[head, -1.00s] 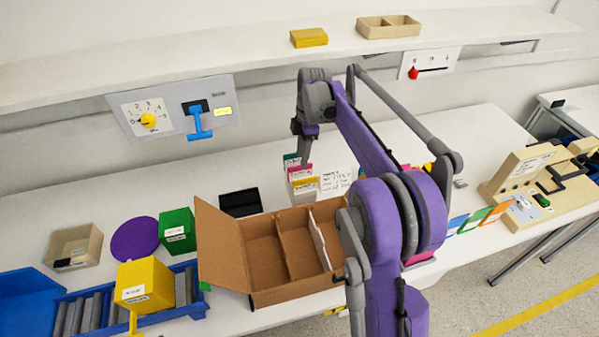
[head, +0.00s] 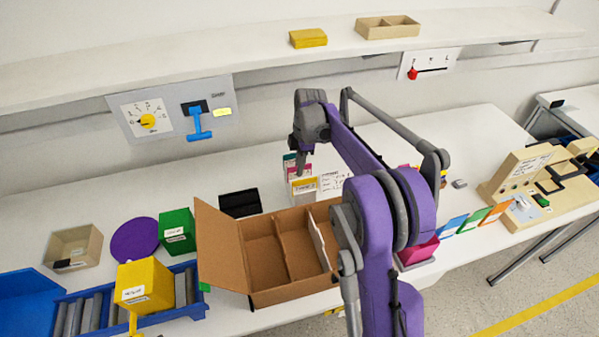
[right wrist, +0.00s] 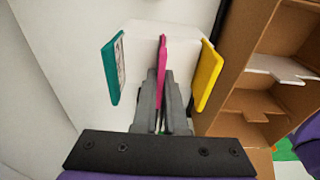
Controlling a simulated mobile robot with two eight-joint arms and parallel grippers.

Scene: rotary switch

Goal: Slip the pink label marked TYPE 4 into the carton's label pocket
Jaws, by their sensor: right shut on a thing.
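The pink label (right wrist: 163,62) stands upright in a white holder (right wrist: 185,110), between a teal label (right wrist: 114,68) and a yellow label (right wrist: 208,76). My right gripper (right wrist: 161,88) is shut on the pink label from above, its fingers on the label's two sides. In the head view the right gripper (head: 301,168) is at the row of labels behind the carton, partly covering the pink label. The open brown carton (head: 262,265) stands in front of it; its label pocket cannot be made out. The print on the pink label cannot be read. My left gripper is not in view.
Left of the carton are a green box (head: 177,232), a yellow box (head: 145,288) and a purple disc (head: 134,240). A black box (head: 240,203) stands behind the carton. Several coloured cards (head: 475,221) stand at right.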

